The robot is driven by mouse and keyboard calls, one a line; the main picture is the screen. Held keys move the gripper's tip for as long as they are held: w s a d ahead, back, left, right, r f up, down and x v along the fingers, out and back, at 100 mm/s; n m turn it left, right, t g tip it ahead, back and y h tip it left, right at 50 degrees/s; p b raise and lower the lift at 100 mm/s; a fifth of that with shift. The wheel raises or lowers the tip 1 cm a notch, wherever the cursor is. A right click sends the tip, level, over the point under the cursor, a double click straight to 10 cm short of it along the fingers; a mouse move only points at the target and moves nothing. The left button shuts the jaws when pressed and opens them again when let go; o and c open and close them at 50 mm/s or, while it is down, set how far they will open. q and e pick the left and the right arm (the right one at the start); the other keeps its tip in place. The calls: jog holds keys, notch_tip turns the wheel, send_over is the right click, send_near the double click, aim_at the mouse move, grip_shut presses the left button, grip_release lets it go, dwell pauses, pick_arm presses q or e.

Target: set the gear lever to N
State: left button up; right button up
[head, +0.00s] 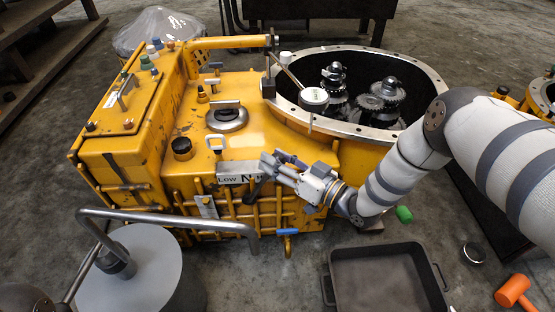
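A label plate (238,179) reading "LOW" and "N", partly covered at its right end, is on the front of the yellow transmission housing (255,130). A dark lever (257,189) slants in front of the plate, near the N; its upper end is close to my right gripper. My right gripper (277,162) reaches in from the right, in front of the housing. Its fingers look spread apart, with nothing clearly held between them. I cannot tell whether a finger touches the lever. My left gripper is not in view.
The round opening (415,75) of the housing holds several gears (386,92). A round gauge-like disc (313,97) hangs by its rim. A black tray (385,280), a green-ended item (404,214) and an orange mallet (513,291) are on the floor.

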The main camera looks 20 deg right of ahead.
grip_shut()
jog(key=p, duration=0.1)
jog(key=a+r, duration=0.1)
jog(key=a+r+n+p, duration=0.1)
jog(key=shift+w+g+p, duration=0.25)
jog(key=shift+g+p, duration=0.05)
jog(key=shift+p, duration=0.05)
jog(key=a+h+p, duration=0.1)
jog(key=a, duration=0.1)
jog(key=w+a+n+g+h+p, duration=0.1)
jog(key=a+n+g+p, duration=0.1)
jog(key=a, duration=0.1)
jog(key=shift+w+a+h+p, duration=0.3)
jog(key=shift+w+a+h, duration=0.05)
jog(key=shift+h, duration=0.05)
jog(key=o, duration=0.6)
grip_release()
jog(key=shift+f, duration=0.1)
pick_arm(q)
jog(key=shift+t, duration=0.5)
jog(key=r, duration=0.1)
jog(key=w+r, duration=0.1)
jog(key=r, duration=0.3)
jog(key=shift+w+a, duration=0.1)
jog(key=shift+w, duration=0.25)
pick_arm(e)
jog(key=v, duration=1.2)
